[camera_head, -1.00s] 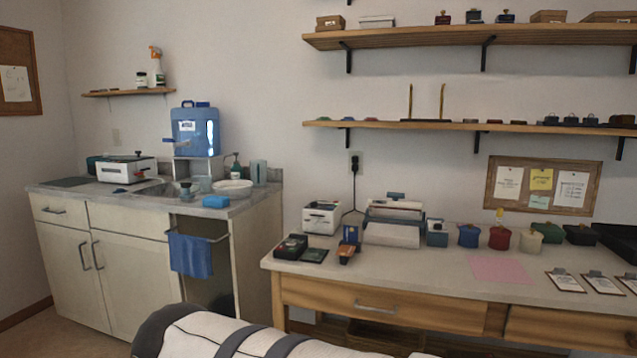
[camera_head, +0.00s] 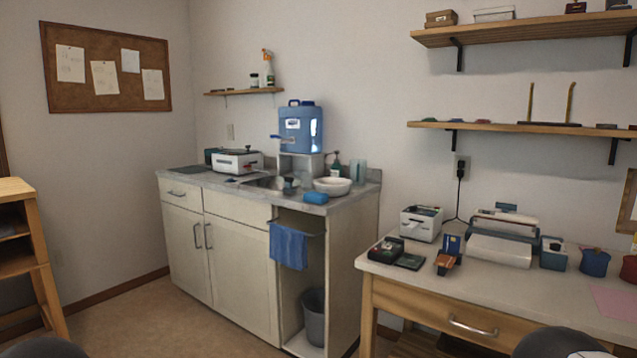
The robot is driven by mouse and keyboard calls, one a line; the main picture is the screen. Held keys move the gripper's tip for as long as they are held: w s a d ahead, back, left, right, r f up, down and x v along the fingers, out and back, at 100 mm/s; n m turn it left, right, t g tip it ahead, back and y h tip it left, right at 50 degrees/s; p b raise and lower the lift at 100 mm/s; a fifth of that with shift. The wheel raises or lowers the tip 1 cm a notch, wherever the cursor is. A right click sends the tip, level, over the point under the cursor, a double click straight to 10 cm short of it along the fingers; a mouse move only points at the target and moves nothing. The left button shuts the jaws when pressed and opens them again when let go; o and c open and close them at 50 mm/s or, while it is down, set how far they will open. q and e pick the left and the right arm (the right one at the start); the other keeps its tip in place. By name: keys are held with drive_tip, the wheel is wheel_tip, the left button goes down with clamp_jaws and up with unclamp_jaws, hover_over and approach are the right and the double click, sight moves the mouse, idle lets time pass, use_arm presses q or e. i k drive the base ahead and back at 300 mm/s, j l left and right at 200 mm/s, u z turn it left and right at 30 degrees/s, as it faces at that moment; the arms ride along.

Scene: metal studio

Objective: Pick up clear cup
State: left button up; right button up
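A clear, pale bluish cup (camera_head: 358,172) stands upright at the back right of the sink counter (camera_head: 345,203), beside a white bowl (camera_head: 332,186). It is small in the view, so I cannot tell what is inside. Neither of my grippers shows. Only dark rounded parts, probably of my arms, show at the bottom edge, far from the cup.
A blue water jug (camera_head: 301,128) stands behind the sink, with a soap bottle (camera_head: 335,168) near the cup. A blue sponge (camera_head: 316,198) lies at the counter's front edge. A workbench (camera_head: 460,290) is at right. Open floor (camera_head: 150,325) lies before the cabinet.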

sight(307, 178)
drive_tip(key=i+j+z, duration=0.45)
drive_tip(key=i+j, duration=0.2)
drive_tip(key=i+j+z, duration=0.25)
drive_tip(key=j, duration=0.2)
drive_tip(key=i+j+z, duration=0.25)
drive_tip(key=j, duration=0.25)
drive_tip(key=i+j+z, duration=0.2)
drive_tip(key=j, duration=0.3)
drive_tip(key=i+j+z, duration=0.25)
drive_tip(key=j, duration=0.3)
drive_tip(key=j+z, duration=0.25)
drive_tip(key=j, duration=0.3)
drive_tip(key=i+j+z, duration=0.2)
drive_tip(key=j, duration=0.45)
drive_tip(key=k+l, duration=0.05)
